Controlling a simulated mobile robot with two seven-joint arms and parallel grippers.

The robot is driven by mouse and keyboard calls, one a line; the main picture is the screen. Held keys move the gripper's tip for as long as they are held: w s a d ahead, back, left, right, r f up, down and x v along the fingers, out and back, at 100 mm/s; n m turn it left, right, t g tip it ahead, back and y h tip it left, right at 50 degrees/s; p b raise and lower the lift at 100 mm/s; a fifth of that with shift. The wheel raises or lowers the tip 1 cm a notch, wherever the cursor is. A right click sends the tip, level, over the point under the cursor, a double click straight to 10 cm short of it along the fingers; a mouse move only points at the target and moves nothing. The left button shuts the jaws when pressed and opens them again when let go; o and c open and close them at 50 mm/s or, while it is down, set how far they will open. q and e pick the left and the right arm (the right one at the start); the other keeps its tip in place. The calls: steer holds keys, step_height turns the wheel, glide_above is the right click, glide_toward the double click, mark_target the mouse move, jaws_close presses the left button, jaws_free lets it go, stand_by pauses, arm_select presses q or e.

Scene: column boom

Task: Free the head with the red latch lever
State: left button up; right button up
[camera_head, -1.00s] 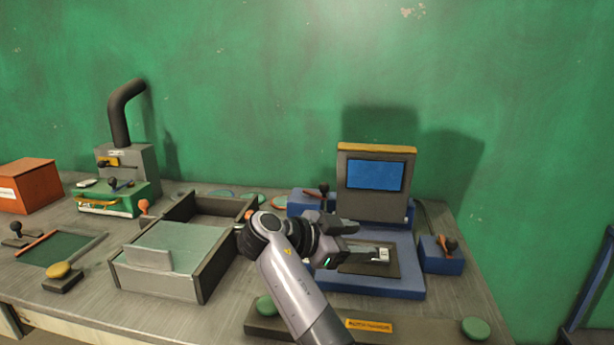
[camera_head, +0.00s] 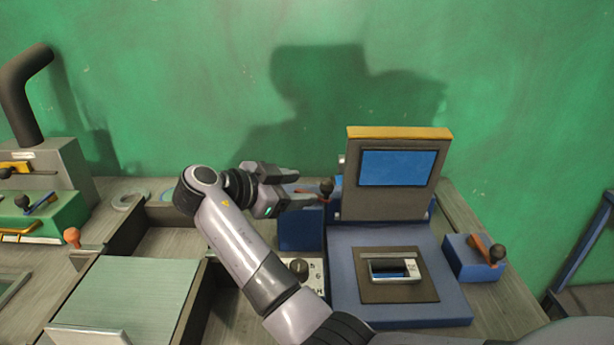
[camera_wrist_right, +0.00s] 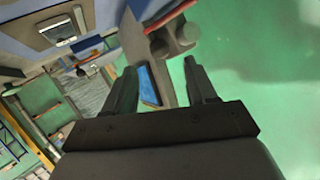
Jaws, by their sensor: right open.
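The head is an upright grey panel (camera_head: 390,200) with a blue screen and a yellow top edge, standing on a blue base (camera_head: 345,285). At its left is a blue block (camera_head: 301,230) with a red lever ending in a dark knob (camera_head: 327,187). The red lever bar also shows in the right wrist view (camera_wrist_right: 170,15). My right gripper (camera_head: 308,188) is open and empty, its fingertips close to the knob; I cannot tell whether they touch. In the right wrist view its fingers (camera_wrist_right: 160,72) are spread, with the screen (camera_wrist_right: 149,86) seen between them. My left gripper is out of view.
A second blue block (camera_head: 470,262) with an orange-brown lever (camera_head: 485,247) sits right of the base. A small silver-framed part (camera_head: 395,269) lies on the base's dark plate. The green wall is behind.

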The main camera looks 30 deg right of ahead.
mark_target(322, 188)
steer(key=p+x, duration=0.2)
steer(key=x, duration=0.4)
steer(key=shift+s+d+r, duration=0.1)
steer(key=shift+s+d, duration=0.05)
steer(key=shift+d+f, duration=0.25)
steer(key=shift+d, duration=0.15)
jaws_close()
